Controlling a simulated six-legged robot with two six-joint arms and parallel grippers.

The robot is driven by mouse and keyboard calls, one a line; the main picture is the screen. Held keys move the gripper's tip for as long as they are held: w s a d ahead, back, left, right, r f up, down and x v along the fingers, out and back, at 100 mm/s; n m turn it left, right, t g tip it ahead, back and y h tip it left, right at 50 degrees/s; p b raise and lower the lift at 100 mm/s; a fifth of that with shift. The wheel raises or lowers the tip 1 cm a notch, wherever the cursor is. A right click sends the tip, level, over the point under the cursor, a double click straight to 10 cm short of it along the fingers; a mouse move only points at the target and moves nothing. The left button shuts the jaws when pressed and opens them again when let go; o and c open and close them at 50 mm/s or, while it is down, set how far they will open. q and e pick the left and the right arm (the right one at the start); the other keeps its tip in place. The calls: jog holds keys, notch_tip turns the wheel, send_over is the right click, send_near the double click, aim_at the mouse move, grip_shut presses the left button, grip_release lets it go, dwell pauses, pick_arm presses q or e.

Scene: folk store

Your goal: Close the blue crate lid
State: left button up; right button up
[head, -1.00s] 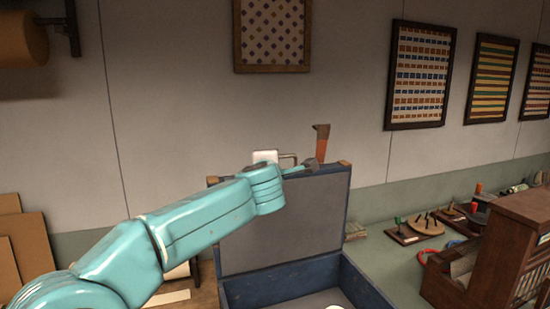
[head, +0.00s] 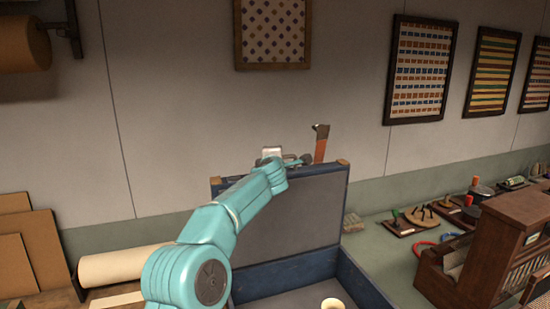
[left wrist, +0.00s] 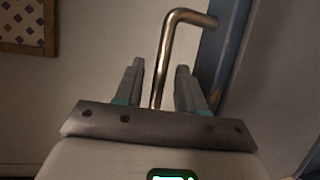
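The blue crate (head: 285,274) stands on the bench with its lid (head: 302,205) raised about upright at the back. A bent metal handle (left wrist: 167,50) at the lid's edge shows in the left wrist view. My left gripper (left wrist: 158,72) is open, with one finger on each side of the handle's rod. I see gaps beside the rod, so it is not clamped. In the head view my left gripper (head: 285,157) is at the lid's top edge, small and partly hidden by my arm. My right gripper is not in view.
A pale cup (head: 333,303) is inside the crate. An orange-handled tool (head: 320,146) rises behind the lid. A paper roll (head: 125,264) and brown boards (head: 25,252) are at left. A wooden cabinet (head: 490,250) and small tools (head: 405,222) are at right.

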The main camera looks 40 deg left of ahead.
pick_arm(q)
jog(key=shift+s+r, duration=0.1)
jog(key=shift+s, duration=0.1)
jog(key=c, duration=0.5)
jog(key=shift+w+a+f, duration=0.15)
jog(key=shift+a+f, duration=0.05)
grip_shut()
jog(key=shift+d, duration=0.2)
jog(key=shift+d+b, duration=0.15)
jog(key=shift+b, duration=0.3)
